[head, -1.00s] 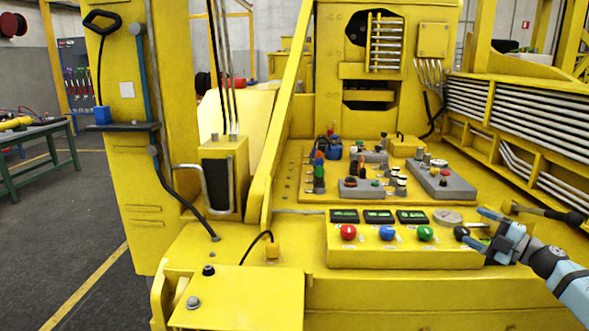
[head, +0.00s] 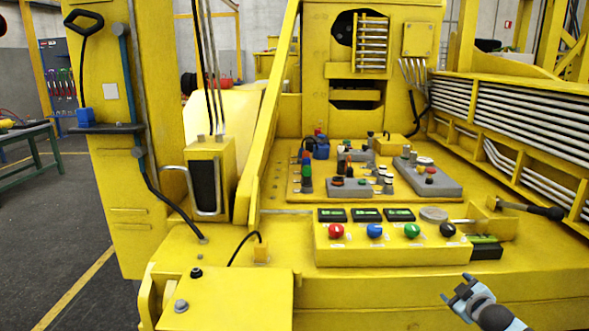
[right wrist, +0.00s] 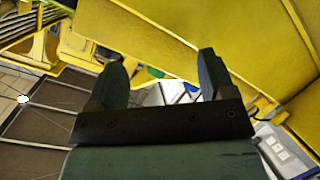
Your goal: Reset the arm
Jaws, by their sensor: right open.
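My right gripper (head: 460,291) is at the lower right of the head view, in front of and below the yellow control box (head: 385,254). Its jaws are open and empty, and they also show apart in the right wrist view (right wrist: 162,72). The box's front carries a red knob (head: 336,230), a blue knob (head: 374,230), a green knob (head: 411,230) and a black knob (head: 447,229). The gripper is apart from all of them. My left gripper is not in view.
A yellow machine deck with several switch blocks (head: 349,187) lies behind the control box. A dark lever (head: 530,208) sticks out at the right, above a black block (head: 486,247). A yellow post (head: 125,200) stands at the left. Open floor (head: 45,220) lies beyond it.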

